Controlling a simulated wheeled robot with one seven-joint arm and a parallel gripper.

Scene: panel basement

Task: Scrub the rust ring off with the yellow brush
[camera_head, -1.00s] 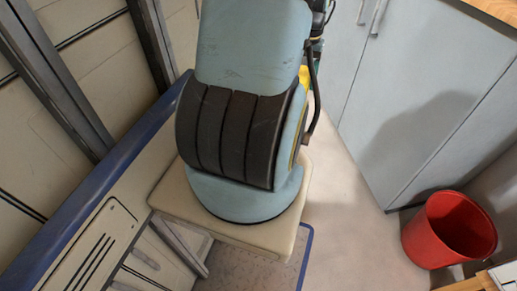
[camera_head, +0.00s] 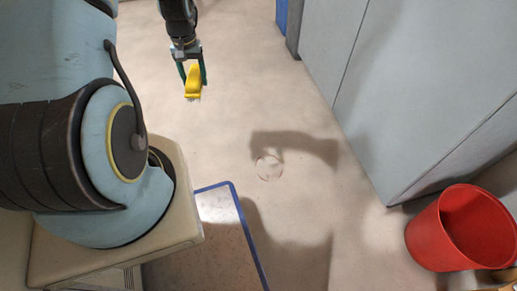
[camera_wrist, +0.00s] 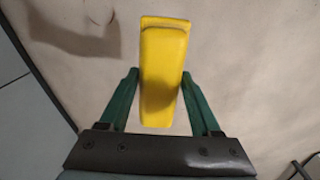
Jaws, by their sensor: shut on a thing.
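My gripper (camera_head: 193,75) is shut on the yellow brush (camera_head: 194,84) and holds it above the pale floor, bristles facing down. In the wrist view the brush (camera_wrist: 163,70) sits between my two green fingers (camera_wrist: 160,100). The rust ring (camera_head: 269,167) is a thin reddish-brown circle on the floor, to the right of and nearer than the brush in the head view. The brush is apart from the ring. A faint curved mark shows at the top left of the wrist view, partly in shadow; I cannot tell if it is the whole ring.
A red bucket (camera_head: 440,235) stands at the lower right by grey cabinets (camera_head: 425,90). A blue-edged panel (camera_head: 232,205) lies at the lower middle, beside my base. The floor around the ring is clear, with a shadow across it.

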